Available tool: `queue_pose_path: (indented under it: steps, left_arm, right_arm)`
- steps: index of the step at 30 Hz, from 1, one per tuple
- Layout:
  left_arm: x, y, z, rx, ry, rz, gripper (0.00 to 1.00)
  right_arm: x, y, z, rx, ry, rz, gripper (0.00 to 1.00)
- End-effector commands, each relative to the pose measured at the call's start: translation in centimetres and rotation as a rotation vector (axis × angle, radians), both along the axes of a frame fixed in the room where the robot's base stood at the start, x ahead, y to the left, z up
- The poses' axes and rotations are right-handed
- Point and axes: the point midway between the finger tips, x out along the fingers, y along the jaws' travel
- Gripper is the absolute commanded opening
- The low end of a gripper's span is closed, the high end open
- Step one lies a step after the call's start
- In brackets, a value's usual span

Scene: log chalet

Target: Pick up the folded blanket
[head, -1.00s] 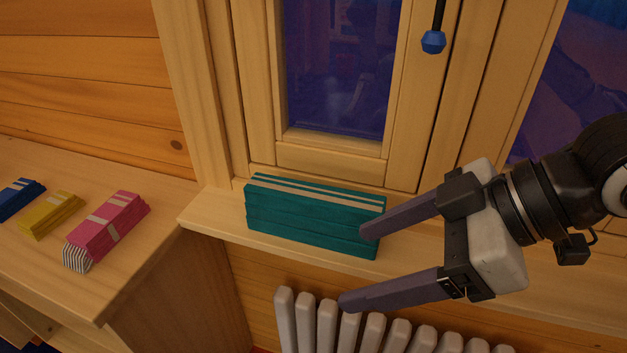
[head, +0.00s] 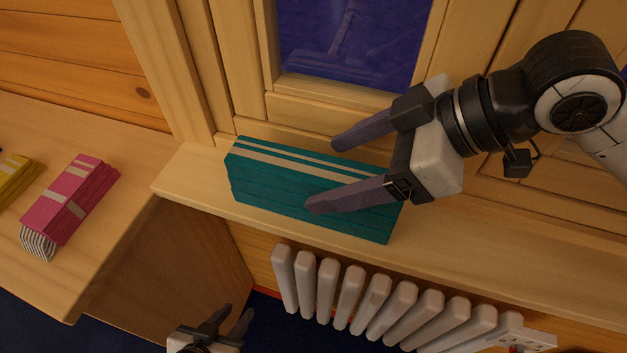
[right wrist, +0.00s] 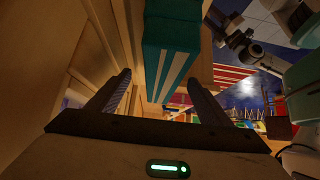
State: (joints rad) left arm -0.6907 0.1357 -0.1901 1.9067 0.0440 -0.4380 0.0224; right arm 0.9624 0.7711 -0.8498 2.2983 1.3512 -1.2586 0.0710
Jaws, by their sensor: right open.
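The folded blanket (head: 275,182) is teal with beige stripes and lies on the window sill. It also shows in the right wrist view (right wrist: 172,38), ahead and between the fingers. My right gripper (head: 322,175) is open at the blanket's right part. One finger is on the window side, and the other crosses in front of the teal top and front. I cannot tell whether either finger touches it. The right fingers also show in the right wrist view (right wrist: 161,76). My left gripper (head: 239,309) is at the bottom edge, low and away from the blanket, its fingers apart and empty.
The wooden sill (head: 186,172) carries the blanket below a window frame. A white radiator (head: 350,295) stands under the sill. On the left, a wooden counter (head: 105,240) holds a pink folded cloth (head: 70,200) and a yellow one (head: 15,182).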

Motion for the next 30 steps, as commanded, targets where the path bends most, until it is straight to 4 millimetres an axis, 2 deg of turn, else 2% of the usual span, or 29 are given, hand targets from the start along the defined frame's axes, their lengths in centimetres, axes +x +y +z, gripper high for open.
queue_pose_path:
  steps: [9,17,18,20,26,30]
  left_arm:
    - [0.0,0.0,0.1,-0.001,-0.002,-0.001,0.31]
    - [0.3,-0.1,0.3,-0.001,-0.007,-0.001,0.31]
    - [0.3,-0.1,0.3,-0.002,-0.008,-0.001,0.31]
    - [0.4,-0.1,0.4,-0.002,-0.011,-0.001,0.31]
    - [0.6,-0.1,0.5,-0.002,-0.015,0.0,0.31]
    - [0.6,-0.1,0.5,-0.002,-0.015,0.0,0.31]
  right_arm:
    - [0.9,3.2,-2.9,0.0,0.001,0.003,0.73]
    - [1.0,3.5,-3.2,0.0,0.0,0.001,0.73]
    - [1.0,3.5,-3.2,0.0,0.0,0.001,0.71]
    - [1.0,3.5,-3.2,0.0,0.0,0.001,0.61]
    - [1.0,3.5,-3.2,0.0,0.0,0.001,0.27]
    - [1.0,3.5,-3.1,0.001,-0.002,0.001,0.26]
